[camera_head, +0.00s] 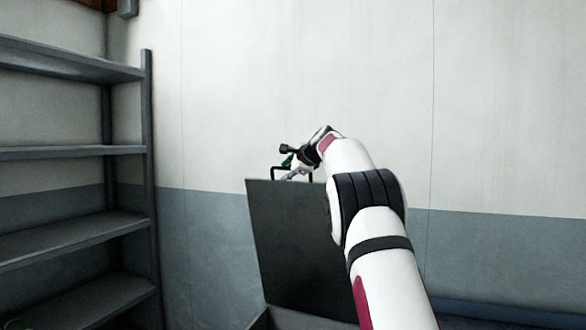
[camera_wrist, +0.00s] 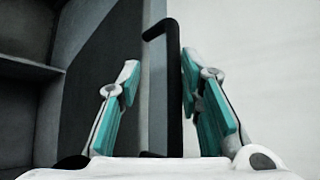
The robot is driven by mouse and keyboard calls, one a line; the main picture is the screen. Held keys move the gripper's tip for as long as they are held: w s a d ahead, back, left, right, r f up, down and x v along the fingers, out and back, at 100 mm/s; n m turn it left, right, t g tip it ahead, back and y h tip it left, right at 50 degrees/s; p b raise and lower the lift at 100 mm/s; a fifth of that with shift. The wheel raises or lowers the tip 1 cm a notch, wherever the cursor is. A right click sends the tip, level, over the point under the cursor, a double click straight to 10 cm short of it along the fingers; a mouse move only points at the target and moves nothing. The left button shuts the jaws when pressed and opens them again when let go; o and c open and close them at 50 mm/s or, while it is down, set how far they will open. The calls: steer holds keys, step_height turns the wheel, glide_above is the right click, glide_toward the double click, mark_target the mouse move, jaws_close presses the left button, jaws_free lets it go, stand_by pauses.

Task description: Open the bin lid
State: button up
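The dark bin lid (camera_head: 295,245) stands raised, nearly upright, in the head view; it also shows as a dark panel in the wrist view (camera_wrist: 103,70). Its black handle (camera_head: 277,169) is at the lid's top edge. My gripper (camera_head: 288,168) is at the handle, partly hidden by my arm in the head view. In the wrist view my gripper's two teal-padded fingers (camera_wrist: 158,80) are apart, with the handle bar (camera_wrist: 174,90) between them, closer to the right finger. Only a bit of the bin's rim (camera_head: 263,320) shows below the lid.
A grey metal shelf unit (camera_head: 70,153) stands at the left. A two-tone wall (camera_head: 510,140) is behind the lid. A blue ledge (camera_head: 510,312) runs along the wall's lower right. My arm hides part of the lid's right side.

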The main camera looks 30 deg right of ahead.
steer(key=v, duration=1.1)
steer(key=shift+s+r, duration=0.2)
steer(key=shift+s, duration=0.2)
